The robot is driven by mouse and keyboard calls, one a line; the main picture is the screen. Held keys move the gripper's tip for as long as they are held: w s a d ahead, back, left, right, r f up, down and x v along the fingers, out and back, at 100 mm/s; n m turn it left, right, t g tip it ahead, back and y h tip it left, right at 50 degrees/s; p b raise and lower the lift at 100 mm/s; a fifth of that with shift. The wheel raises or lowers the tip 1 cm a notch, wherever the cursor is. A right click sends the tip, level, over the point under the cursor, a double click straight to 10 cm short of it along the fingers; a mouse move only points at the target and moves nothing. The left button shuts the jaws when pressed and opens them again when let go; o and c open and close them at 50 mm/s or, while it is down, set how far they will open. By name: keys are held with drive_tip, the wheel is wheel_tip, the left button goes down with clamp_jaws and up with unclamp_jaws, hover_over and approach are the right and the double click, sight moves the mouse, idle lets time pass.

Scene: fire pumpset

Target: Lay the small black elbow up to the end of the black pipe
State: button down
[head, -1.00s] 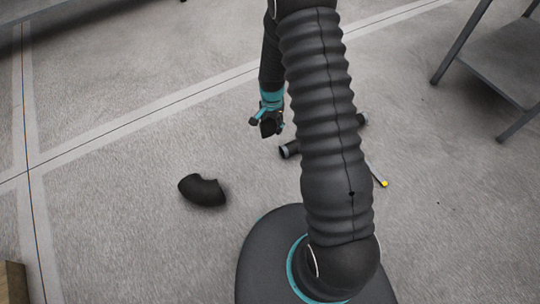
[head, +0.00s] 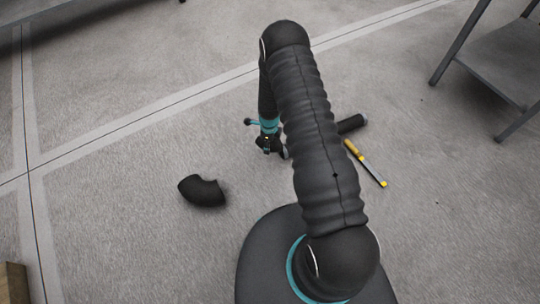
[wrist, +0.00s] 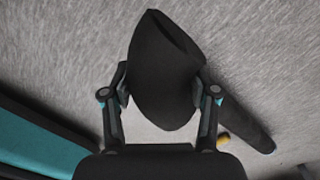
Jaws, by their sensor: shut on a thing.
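My gripper (wrist: 162,90) is shut on the small black elbow (wrist: 165,60), with one finger on each side of it. In the head view my gripper (head: 267,146) is low over the floor, and the elbow there is small and dark against it. The black pipe (wrist: 242,117) lies on the floor to the right of the gripper in the wrist view. The pipe's far part (head: 352,123) shows in the head view to the right of my arm, which hides its middle. The elbow overlaps the pipe's near end in the wrist view; I cannot tell whether they touch.
A larger black elbow (head: 202,191) lies on the floor left of my base. A yellow-handled tool (head: 365,163) lies right of my arm. A grey metal table (head: 500,62) stands at the upper right. The floor to the left is mostly clear.

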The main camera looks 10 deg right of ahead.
sight(269, 158)
drive_tip(key=shift+f, duration=4.05)
drive_tip(key=shift+f+b, duration=0.2)
drive_tip(key=shift+b, duration=0.1)
drive_tip(key=shift+c, duration=1.5)
unclamp_jaws()
drive_tip(key=shift+r, duration=0.1)
